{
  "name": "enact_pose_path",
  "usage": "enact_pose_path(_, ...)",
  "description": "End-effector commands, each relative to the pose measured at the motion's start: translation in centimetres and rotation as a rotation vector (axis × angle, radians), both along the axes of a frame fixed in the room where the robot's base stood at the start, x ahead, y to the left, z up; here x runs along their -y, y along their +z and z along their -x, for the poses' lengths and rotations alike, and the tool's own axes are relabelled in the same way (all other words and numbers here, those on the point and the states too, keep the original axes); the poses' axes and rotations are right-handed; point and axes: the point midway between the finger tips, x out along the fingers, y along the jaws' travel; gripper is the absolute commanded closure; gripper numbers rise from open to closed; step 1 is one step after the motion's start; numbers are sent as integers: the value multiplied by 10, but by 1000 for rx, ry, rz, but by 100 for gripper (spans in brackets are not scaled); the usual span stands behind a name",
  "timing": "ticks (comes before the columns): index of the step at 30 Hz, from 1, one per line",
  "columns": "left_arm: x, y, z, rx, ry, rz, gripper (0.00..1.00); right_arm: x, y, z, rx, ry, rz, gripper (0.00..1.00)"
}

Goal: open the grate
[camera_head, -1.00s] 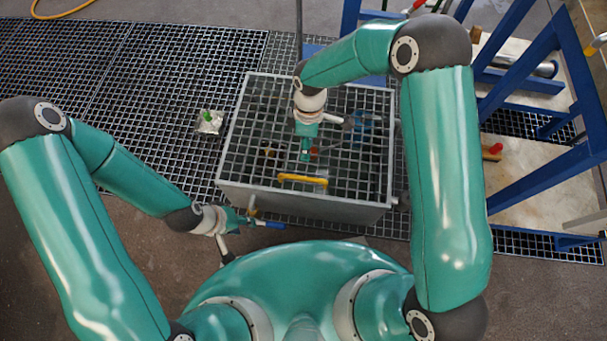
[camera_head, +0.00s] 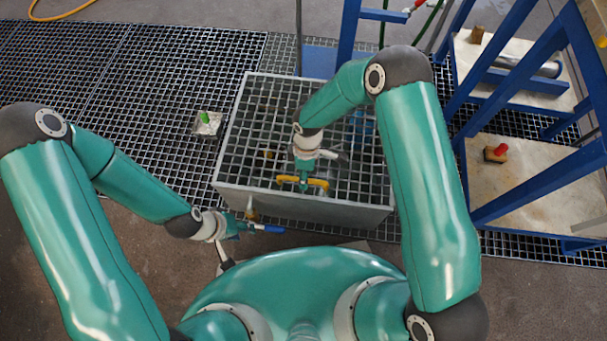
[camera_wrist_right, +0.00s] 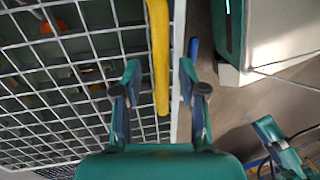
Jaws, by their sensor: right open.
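The grate (camera_head: 262,110) is a square metal grid lying flat over a grey box (camera_head: 300,207). Its yellow handle (camera_head: 321,184) is on the near edge. My right gripper (camera_head: 304,186) is at the handle. In the right wrist view, the handle (camera_wrist_right: 160,55) runs between the two open fingers (camera_wrist_right: 160,74) of that gripper, with visible space on both sides, over the grate bars (camera_wrist_right: 75,70). My left gripper (camera_head: 264,228) is low in front of the box's near left corner. Its blue finger part points right, and its opening is unclear.
A small pale block with a green top (camera_head: 207,123) stands on the floor grating left of the box. A blue frame (camera_head: 545,190) with pale shelves stands at right. A brass fitting (camera_head: 250,208) sits at the box's near left side.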

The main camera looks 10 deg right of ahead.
Motion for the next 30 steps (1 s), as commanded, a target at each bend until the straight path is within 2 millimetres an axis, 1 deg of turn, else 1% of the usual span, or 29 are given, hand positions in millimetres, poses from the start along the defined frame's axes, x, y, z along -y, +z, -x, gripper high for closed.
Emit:
enact_pose_path(2,0,0,0,0,0,0,60,0,0,0,0,0,0,59)
enact_pose_path(9,0,0,0,0,0,0,60,0,0,0,0,1,0,99)
enact_pose_path(10,0,0,0,0,0,0,60,0,0,0,0,1,0,100)
enact_pose_path(17,0,0,0,0,0,0,60,0,1,-1,2,1,0,100)
enact_pose_path(18,-1,0,0,1,4,0,60,-7,1,-1,3,4,0,100)
enact_pose_path(23,0,3,0,0,0,0,60,-3,6,-3,5,4,-1,100)
enact_pose_path(26,0,9,0,0,0,0,60,-2,17,-6,8,5,-1,100)
enact_pose_path(29,0,20,0,0,0,0,60,0,34,-10,11,3,-2,100)
enact_pose_path(30,0,25,0,0,0,0,60,1,43,-12,11,3,-2,100)
